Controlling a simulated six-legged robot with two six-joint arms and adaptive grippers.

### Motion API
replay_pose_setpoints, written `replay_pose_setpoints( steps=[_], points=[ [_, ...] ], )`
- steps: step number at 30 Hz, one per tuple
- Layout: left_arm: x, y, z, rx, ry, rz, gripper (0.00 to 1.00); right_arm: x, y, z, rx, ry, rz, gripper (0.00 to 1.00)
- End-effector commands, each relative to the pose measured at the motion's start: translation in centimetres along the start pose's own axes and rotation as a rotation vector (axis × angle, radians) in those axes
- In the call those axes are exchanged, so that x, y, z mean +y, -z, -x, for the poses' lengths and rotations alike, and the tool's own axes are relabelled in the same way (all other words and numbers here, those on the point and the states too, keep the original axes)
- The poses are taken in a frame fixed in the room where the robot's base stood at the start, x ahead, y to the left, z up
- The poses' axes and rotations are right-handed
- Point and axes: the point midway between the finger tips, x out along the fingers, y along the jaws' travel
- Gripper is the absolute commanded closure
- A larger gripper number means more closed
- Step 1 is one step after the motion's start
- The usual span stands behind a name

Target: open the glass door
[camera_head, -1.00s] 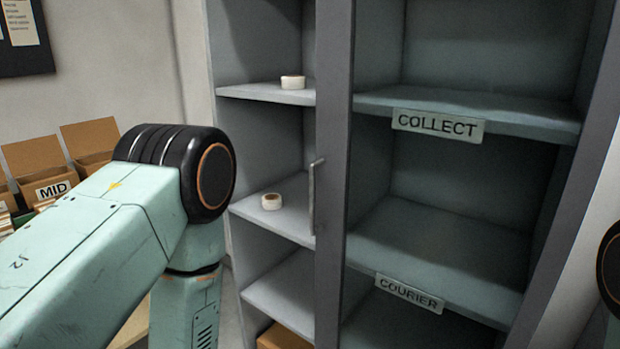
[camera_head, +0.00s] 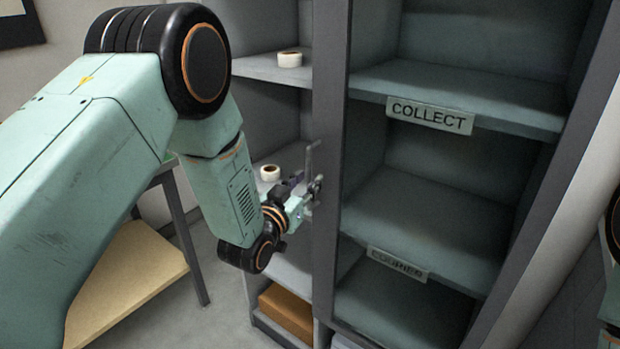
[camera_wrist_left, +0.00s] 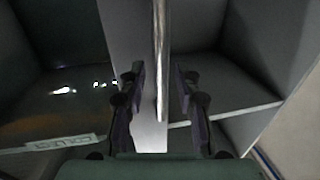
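The tall grey cabinet (camera_head: 330,75) has open-looking shelves, and its glass pane is hard to make out. A slim upright metal handle (camera_head: 311,160) stands by the dark middle post. My left gripper (camera_head: 313,188) is at the handle's lower part and hides some of it. In the left wrist view, the handle (camera_wrist_left: 160,50) comes down between the two spread fingers of my left gripper (camera_wrist_left: 159,80), with gaps on both sides. Pale glints show at the left there, over the shelf with a label. My right gripper is not in view.
Tape rolls (camera_head: 290,58) (camera_head: 270,173) sit on the left shelves. The right shelves bear the COLLECT label (camera_head: 430,115) and COURIER label (camera_head: 398,265). A brown box (camera_head: 287,310) lies low in the cabinet. A table leg (camera_head: 186,230) stands at the left.

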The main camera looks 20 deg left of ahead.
Motion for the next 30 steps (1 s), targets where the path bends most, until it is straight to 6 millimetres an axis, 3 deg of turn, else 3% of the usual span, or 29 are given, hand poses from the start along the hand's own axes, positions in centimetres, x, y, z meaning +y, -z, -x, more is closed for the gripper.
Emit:
replay_pose_setpoints(
  steps=[6,16,27,30],
  points=[
    [0.2,-0.1,-1.8,-0.001,-0.002,0.001,0.68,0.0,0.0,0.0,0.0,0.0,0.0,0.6],
    [0.1,-0.1,-2.0,-0.003,-0.002,0.001,0.68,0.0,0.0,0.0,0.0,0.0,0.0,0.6],
    [0.1,-0.1,-2.0,-0.003,-0.001,0.001,0.99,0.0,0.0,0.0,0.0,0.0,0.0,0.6],
    [0.1,-0.1,-2.0,-0.002,-0.001,0.001,1.0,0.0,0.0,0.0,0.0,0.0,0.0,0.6]
  ],
)
